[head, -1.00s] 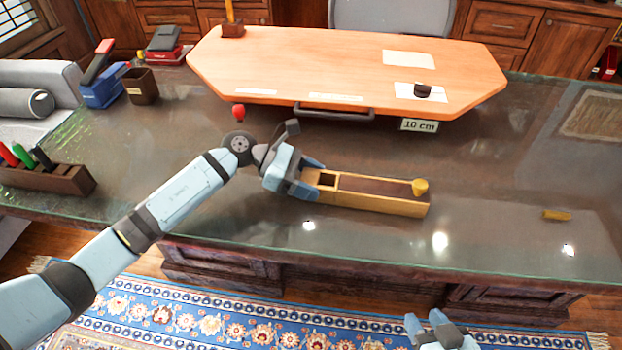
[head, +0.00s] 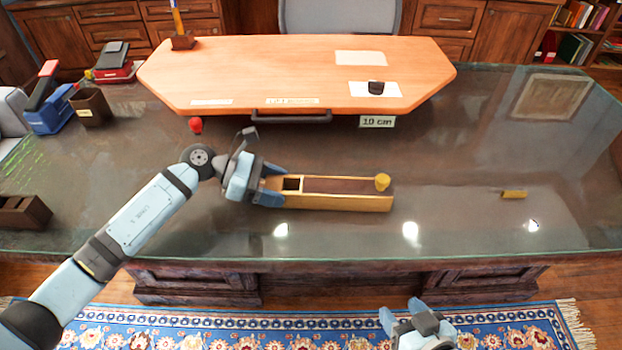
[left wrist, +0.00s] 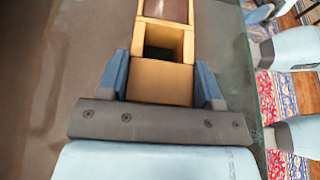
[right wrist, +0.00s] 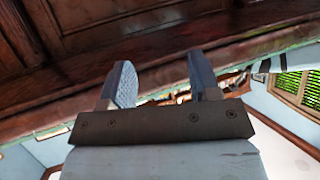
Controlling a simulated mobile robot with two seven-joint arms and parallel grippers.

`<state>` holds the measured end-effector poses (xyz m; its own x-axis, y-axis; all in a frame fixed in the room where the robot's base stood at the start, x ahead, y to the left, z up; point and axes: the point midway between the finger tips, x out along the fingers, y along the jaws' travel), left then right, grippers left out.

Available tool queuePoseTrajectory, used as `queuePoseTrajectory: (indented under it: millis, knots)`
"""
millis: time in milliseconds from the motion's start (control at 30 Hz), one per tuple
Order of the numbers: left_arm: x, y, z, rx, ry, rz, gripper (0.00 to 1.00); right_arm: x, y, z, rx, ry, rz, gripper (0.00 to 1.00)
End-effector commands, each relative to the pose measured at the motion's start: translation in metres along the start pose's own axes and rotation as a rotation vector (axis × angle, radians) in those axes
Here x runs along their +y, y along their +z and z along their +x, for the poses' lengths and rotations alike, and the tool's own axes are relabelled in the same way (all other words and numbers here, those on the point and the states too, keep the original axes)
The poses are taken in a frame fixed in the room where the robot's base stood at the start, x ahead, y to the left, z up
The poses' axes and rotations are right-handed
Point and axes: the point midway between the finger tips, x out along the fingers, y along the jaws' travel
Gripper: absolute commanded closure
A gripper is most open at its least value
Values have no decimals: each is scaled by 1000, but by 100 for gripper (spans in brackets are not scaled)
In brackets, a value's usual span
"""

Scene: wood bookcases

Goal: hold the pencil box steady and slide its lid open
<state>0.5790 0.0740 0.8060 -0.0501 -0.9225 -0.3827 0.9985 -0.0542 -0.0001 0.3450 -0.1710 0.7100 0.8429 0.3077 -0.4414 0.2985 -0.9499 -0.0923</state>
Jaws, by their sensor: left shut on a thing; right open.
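The pencil box (head: 345,202) is a long, light wooden box lying on the glass-topped desk. Its dark brown lid (head: 335,186) covers most of the top, with a yellow knob (head: 382,182) at the right end. A small square opening (head: 292,184) shows at the left end. My left gripper (head: 266,188) is shut on the box's left end, and the left wrist view shows a finger on each side of the box end (left wrist: 160,82). My right gripper (head: 402,312) is open and empty, low in front of the desk. In the right wrist view its fingers (right wrist: 160,88) stand apart with nothing between them.
A small yellow block (head: 514,194) lies on the desk to the right. An orange board (head: 300,70) with a dark handle lies behind the box. A red ball-shaped thing (head: 196,125) and a dark cup (head: 91,107) are at left.

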Motion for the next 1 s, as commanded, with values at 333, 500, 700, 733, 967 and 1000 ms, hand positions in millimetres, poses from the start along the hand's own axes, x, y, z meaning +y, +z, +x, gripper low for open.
queuePoseTrajectory:
  millis: [333, 500, 700, 733, 967, 1000]
  knots:
    - [0, 0, 0, 0, 0, 0, 73, 10, -18, -2, 46, 13, -373, 43]
    - [0, 0, 0, 0, 0, 0, 73, 21, -41, -5, 98, 48, -843, 43]
    - [0, 0, 0, 0, 0, 0, 73, 31, -69, -10, 152, 120, -1409, 43]
    - [0, 0, 0, 0, 0, 0, 73, 32, -73, -11, 158, 134, -1493, 43]
    - [0, 0, 0, 0, 0, 0, 73, 40, -107, -16, 202, 276, -2160, 43]
    - [0, 0, 0, 0, 0, 0, 73, 41, -115, -14, 216, 318, -2300, 43]
